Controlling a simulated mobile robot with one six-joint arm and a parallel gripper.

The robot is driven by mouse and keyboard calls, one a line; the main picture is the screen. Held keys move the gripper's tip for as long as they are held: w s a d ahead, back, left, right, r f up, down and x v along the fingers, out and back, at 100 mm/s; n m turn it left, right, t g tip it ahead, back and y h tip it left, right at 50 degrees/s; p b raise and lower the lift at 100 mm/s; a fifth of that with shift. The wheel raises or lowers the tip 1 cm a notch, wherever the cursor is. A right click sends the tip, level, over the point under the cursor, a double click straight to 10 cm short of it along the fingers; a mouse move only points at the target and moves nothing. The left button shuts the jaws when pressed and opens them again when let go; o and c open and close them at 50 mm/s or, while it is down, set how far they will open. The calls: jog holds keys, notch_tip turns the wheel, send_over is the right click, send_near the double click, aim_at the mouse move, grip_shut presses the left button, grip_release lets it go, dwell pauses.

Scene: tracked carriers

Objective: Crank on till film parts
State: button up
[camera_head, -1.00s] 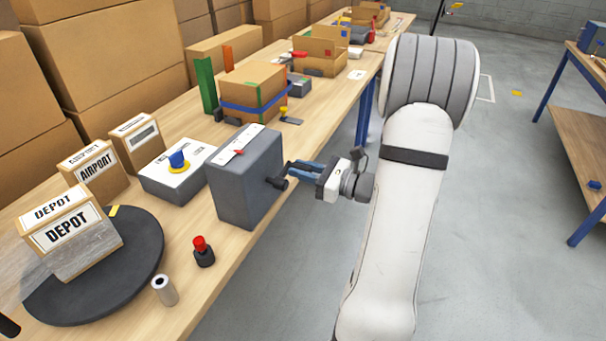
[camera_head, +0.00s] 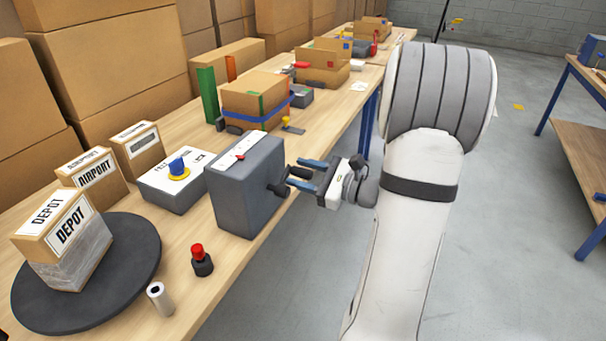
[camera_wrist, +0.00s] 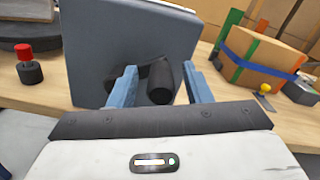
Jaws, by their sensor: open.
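The grey crank box (camera_head: 245,190) stands at the bench's front edge with a white scale and red pointer on top. Its black crank handle (camera_head: 279,189) sticks out of the side facing my arm. My gripper (camera_head: 296,174) is open at the handle. In the wrist view the crank handle (camera_wrist: 159,84) lies between the spread blue fingers of my gripper (camera_wrist: 160,82). The DEPOT carton (camera_head: 70,232) stands on the black turntable (camera_head: 138,262), with clear film (camera_head: 85,262) around its lower part. I cannot see whether the film is joined to anything behind.
A red-topped knob (camera_head: 202,260) and a white roll (camera_head: 159,298) stand near the front edge. A blue-strapped carton (camera_head: 254,100) is farther along. The aisle is clear floor.

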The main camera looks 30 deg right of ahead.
jog(key=shift+v, duration=3.9)
